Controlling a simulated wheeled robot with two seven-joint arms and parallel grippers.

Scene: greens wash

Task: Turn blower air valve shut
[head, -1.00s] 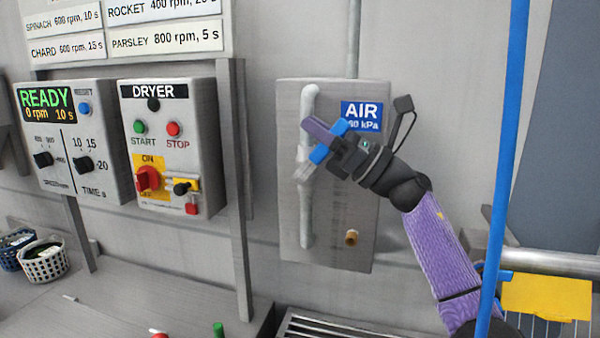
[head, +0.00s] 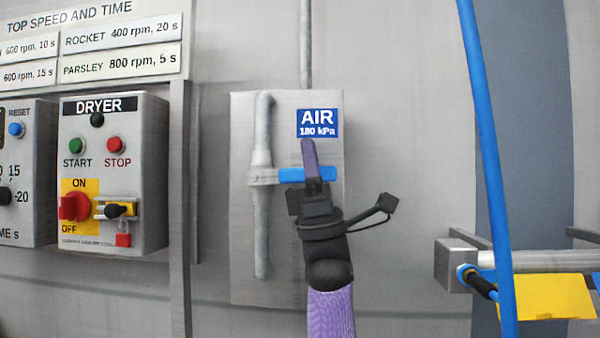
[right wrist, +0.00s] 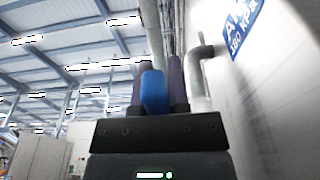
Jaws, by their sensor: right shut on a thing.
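The air valve's blue lever (head: 296,175) sticks out level to the right from the valve body on the vertical grey pipe (head: 262,215). A blue sign (head: 318,123) reading AIR 180 kPa is just above it. My right gripper (head: 313,172) comes from below, its fingers pointing up, and is shut on the lever. In the right wrist view the blue lever (right wrist: 153,92) stands between the two purple fingers. The near finger hides part of the lever in the head view. My left gripper is in neither view.
The dryer box (head: 113,170) with its red switch (head: 75,207) hangs to the left, beside a grey post (head: 180,220). A blue hose (head: 490,160) runs down at the right, near a metal bar (head: 540,260) and a yellow sheet (head: 545,297).

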